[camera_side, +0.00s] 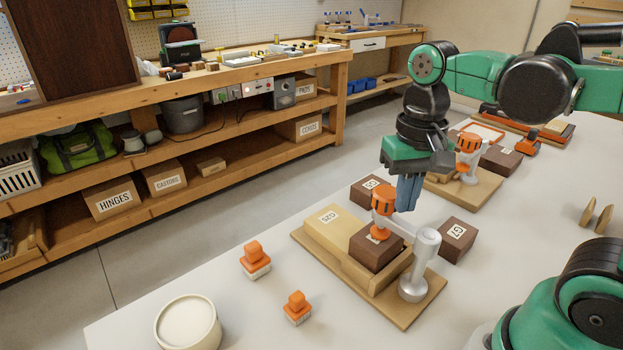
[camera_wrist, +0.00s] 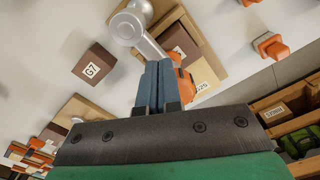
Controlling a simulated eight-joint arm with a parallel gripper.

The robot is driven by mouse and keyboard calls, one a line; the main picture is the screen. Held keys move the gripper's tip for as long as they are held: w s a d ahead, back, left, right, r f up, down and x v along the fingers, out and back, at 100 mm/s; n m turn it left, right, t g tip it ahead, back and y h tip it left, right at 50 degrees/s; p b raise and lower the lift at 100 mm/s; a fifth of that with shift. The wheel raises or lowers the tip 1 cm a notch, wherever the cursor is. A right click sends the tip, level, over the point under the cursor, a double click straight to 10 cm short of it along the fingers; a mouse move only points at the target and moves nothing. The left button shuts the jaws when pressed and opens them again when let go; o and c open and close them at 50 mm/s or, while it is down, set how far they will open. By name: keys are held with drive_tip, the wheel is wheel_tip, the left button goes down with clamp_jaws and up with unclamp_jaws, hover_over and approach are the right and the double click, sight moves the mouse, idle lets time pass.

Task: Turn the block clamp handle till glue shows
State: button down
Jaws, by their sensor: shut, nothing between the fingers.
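The block clamp stands on a wooden base board (camera_side: 411,314). Its silver post (camera_side: 424,262) carries an arm with an orange handle (camera_side: 384,199) above a dark brown block (camera_side: 377,250). A pale block labelled G25 (camera_side: 333,227) lies beside the dark block in the wooden tray. My gripper (camera_side: 407,206) has its blue fingers together, pointing down, just right of and behind the handle. In the wrist view the shut fingers (camera_wrist: 157,75) partly hide the orange handle (camera_wrist: 185,82); I cannot tell whether they touch it. No glue can be made out.
A brown block labelled G7 (camera_side: 457,239) sits right of the clamp, another brown block (camera_side: 369,189) behind it. A second clamp (camera_side: 467,157) stands farther back. Two small orange-topped pieces (camera_side: 255,259) and a white round tub (camera_side: 187,325) are at the front left.

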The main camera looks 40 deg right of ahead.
drive_tip(key=shift+w+d+f, duration=0.1)
drive_tip(key=shift+w, duration=0.2)
idle(0.8)
drive_tip(key=shift+w+a, duration=0.1)
drive_tip(key=shift+a, duration=0.15)
drive_tip(key=shift+w+a, duration=0.15)
drive_tip(key=shift+a, duration=0.15)
wheel_tip(320, 180, up, 6)
drive_tip(key=shift+s+a, duration=0.3)
drive_tip(key=shift+s, duration=0.05)
idle(0.5)
idle(1.0)
